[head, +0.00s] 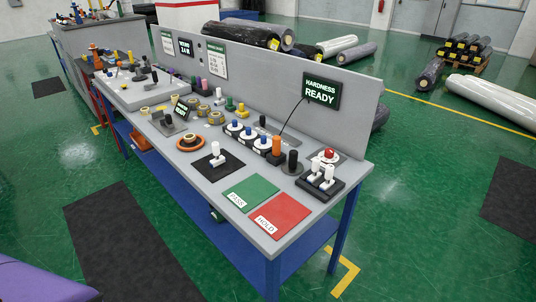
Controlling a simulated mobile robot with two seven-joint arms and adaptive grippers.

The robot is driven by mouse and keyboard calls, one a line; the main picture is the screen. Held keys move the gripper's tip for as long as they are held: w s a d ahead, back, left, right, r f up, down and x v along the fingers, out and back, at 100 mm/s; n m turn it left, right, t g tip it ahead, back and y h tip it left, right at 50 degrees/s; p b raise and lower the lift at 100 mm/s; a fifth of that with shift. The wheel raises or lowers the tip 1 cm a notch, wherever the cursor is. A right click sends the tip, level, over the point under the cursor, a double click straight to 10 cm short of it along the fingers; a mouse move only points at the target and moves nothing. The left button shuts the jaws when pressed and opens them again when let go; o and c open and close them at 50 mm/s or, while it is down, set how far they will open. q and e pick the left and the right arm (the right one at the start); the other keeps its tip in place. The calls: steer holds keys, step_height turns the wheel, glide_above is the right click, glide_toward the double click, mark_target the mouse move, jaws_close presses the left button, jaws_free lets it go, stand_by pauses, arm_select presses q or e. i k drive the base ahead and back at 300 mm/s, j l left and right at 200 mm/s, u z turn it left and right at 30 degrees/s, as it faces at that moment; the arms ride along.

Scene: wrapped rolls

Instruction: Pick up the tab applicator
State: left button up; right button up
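Neither of my grippers shows in the head view. The grey workbench (238,215) holds several small tools, and I cannot tell for sure which one is the tab applicator. A white-handled tool (215,150) stands upright on a black square mat (226,168). An upright orange-handled piece (276,146) stands near the back panel, with a black-handled piece (292,160) on a round dark base to its right. A black fixture (334,187) with white upright handles and a red knob sits at the right end.
A green PASS pad (254,188) and red HOLD pad (284,212) lie at the bench's near end. A grey upright panel (352,105) with a HARDNESS READY display (322,91) runs along the back. Dark mats lie on the open green floor; wrapped rolls (432,73) lie behind.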

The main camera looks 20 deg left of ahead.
mark_target(219, 160)
steer(key=j+z, duration=0.45)
steer(key=k+j+z, duration=0.15)
steer(key=j+z, duration=0.3)
steer(key=k+j+z, duration=0.15)
steer(key=j, duration=0.2)
steer(key=k+j+z, duration=0.1)
steer(key=j, duration=0.25)
steer(key=k+j+z, duration=0.15)
steer(key=j, duration=0.2)
steer(key=k, duration=0.05)
